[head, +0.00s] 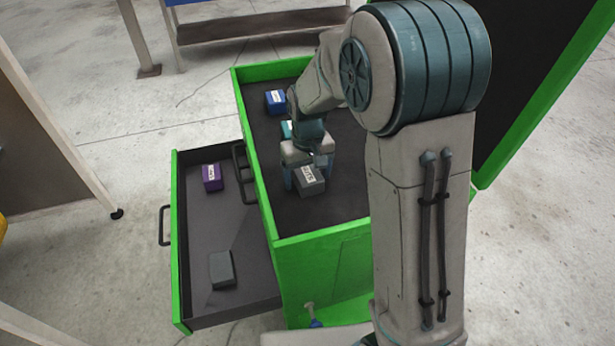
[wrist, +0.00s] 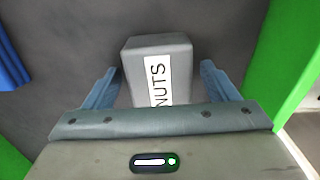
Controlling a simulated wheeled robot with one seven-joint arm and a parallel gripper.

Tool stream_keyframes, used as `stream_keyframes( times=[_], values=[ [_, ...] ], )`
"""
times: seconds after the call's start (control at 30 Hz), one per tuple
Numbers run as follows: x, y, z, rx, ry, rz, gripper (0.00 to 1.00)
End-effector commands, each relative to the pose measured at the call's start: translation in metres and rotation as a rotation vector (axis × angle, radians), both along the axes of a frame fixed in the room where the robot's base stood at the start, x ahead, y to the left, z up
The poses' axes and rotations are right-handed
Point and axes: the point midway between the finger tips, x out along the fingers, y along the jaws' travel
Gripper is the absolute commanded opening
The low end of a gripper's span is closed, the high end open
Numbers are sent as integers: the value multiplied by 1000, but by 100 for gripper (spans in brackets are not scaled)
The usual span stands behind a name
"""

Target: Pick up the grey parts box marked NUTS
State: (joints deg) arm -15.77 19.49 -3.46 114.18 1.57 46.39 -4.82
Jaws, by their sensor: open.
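The grey parts box (head: 310,183) sits in the dark top tray of the green cabinet, with a white label on its upper face. In the wrist view the label on the grey box (wrist: 158,47) reads NUTS. My gripper (head: 306,172) is open at the box. In the wrist view the blue fingers of my gripper (wrist: 162,85) stand one on each side of the box, with a gap showing on both sides. The lower part of the box is hidden behind the gripper body.
A blue box (head: 275,101) and a partly hidden teal box (head: 287,130) share the green-walled top tray (head: 318,236). An open drawer (head: 228,250) at left holds a purple box (head: 212,178) and a dark grey box (head: 221,269). The green wall (wrist: 285,50) is close on the right.

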Motion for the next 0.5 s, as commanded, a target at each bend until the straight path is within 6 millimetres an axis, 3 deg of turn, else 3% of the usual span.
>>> stream_keyframes(
  times=[0.27, 0.5],
  values=[
    [0, 0, -5, 0, 0, 0, 80],
    [0, 0, -5, 0, 0, 0, 22]
  ],
)
